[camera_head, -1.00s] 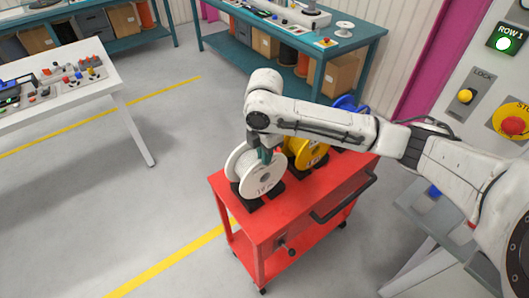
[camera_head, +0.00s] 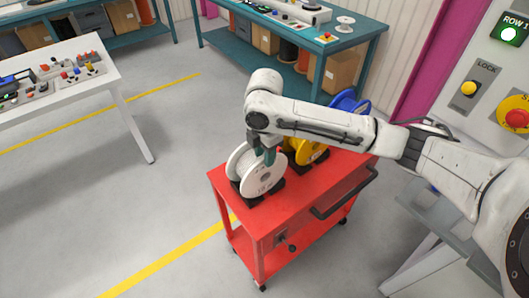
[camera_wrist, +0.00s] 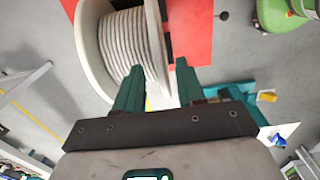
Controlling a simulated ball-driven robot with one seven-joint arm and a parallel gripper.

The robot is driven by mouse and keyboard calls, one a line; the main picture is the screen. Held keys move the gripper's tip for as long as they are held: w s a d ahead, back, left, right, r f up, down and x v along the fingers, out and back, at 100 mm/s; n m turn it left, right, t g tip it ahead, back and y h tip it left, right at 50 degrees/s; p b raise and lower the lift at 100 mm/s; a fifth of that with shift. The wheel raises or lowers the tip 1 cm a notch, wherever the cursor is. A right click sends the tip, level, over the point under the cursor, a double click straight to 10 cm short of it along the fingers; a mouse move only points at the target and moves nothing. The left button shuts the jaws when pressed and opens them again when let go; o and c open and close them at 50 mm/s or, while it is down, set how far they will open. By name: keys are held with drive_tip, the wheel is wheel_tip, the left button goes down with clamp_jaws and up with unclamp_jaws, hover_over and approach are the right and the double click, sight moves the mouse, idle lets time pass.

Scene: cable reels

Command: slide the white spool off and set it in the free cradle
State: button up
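The white spool (camera_head: 266,178) stands on edge in a black cradle (camera_head: 249,197) at the front left of the red cart (camera_head: 318,189). In the wrist view the white spool (camera_wrist: 88,40) shows grey cable wound between its flanges. My gripper (camera_head: 267,155) is at the top of this spool. In the wrist view my gripper (camera_wrist: 160,68) has its teal fingers apart, with the near flange's rim between the tips; contact with it is not clear. I cannot make out an empty cradle.
A yellow spool (camera_head: 300,149) and a blue spool (camera_head: 350,102) stand behind on the cart, partly hidden by my arm. A control panel (camera_head: 493,80) is at the right. A white table (camera_head: 105,88) is at the left, a teal bench (camera_head: 352,42) at the back. Floor between is clear.

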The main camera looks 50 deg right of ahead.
wheel_tip(320, 180, up, 11)
drive_tip(key=b, duration=0.1)
idle(0.6)
drive_tip(key=shift+f, duration=0.1)
idle(0.4)
